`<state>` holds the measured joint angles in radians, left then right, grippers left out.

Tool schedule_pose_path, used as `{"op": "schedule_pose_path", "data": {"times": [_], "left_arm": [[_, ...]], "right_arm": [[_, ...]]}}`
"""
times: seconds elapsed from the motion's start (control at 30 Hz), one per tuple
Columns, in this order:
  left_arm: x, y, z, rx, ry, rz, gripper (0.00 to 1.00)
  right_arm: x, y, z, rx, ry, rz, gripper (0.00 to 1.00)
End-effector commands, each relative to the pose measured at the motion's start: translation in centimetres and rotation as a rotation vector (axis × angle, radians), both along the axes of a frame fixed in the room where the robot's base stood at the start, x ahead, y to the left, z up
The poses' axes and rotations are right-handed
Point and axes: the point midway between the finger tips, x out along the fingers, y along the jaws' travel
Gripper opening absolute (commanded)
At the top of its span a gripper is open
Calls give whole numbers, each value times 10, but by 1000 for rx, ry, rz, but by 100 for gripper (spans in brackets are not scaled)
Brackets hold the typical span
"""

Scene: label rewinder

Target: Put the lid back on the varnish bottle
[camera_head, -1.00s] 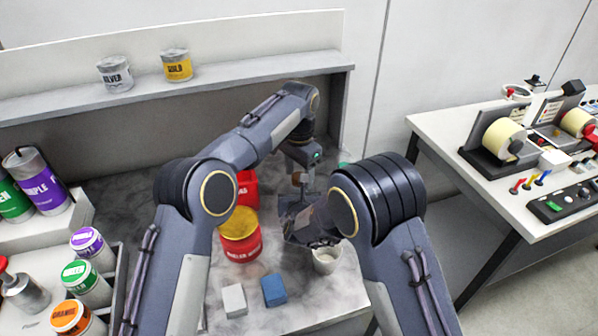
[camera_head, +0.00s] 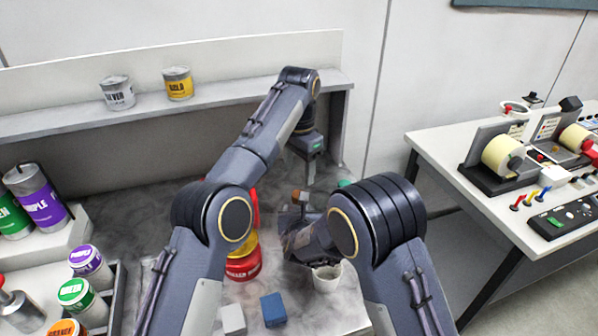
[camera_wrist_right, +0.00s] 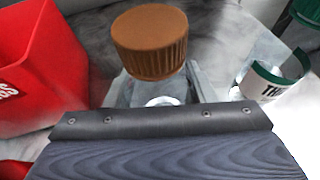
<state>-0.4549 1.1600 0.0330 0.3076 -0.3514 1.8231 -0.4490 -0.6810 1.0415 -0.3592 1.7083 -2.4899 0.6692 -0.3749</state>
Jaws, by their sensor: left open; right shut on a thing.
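The brown ribbed lid (camera_wrist_right: 150,42) sits over the clear varnish bottle (camera_wrist_right: 150,92) in the right wrist view; I cannot tell whether it is tight. The lid also shows in the head view (camera_head: 300,195), with the bottle mostly hidden there. My right gripper (camera_head: 298,215) is shut around the bottle and holds it upright; its fingers flank the glass in the wrist view. My left gripper (camera_head: 311,178) points down, open and empty, just above and slightly right of the lid, apart from it.
In the head view, a red can (camera_head: 243,268), a white cup (camera_head: 327,277), a blue block (camera_head: 273,309) and a white block (camera_head: 232,319) are nearby. Cans (camera_head: 178,84) line the shelf.

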Motion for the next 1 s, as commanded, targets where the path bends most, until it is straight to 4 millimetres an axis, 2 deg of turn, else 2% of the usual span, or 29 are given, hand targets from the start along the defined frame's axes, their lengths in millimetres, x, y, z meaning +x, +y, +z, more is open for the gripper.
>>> {"op": "schedule_pose_path", "data": {"times": [0.13, 0.17, 0.33, 0.67, 0.77, 1.0], "left_arm": [[0, 0, 0, 0, 0, 0, 57], [0, 0, 0, 0, 0, 0, 57], [0, 0, 0, 0, 0, 0, 57], [0, 0, -2, 0, 0, 0, 57], [0, 0, -6, 0, 0, 0, 57], [0, 0, -18, 0, 0, 0, 57]], "right_arm": [[0, 0, 0, 0, -1, 0, 0], [0, 0, 0, 0, -1, 0, 52], [0, 0, 0, 0, -1, 0, 74], [-3, 0, 1, 0, 0, 1, 76], [-12, 0, 5, 1, -1, 2, 76], [-51, -2, 20, 3, -1, 1, 76]]}}
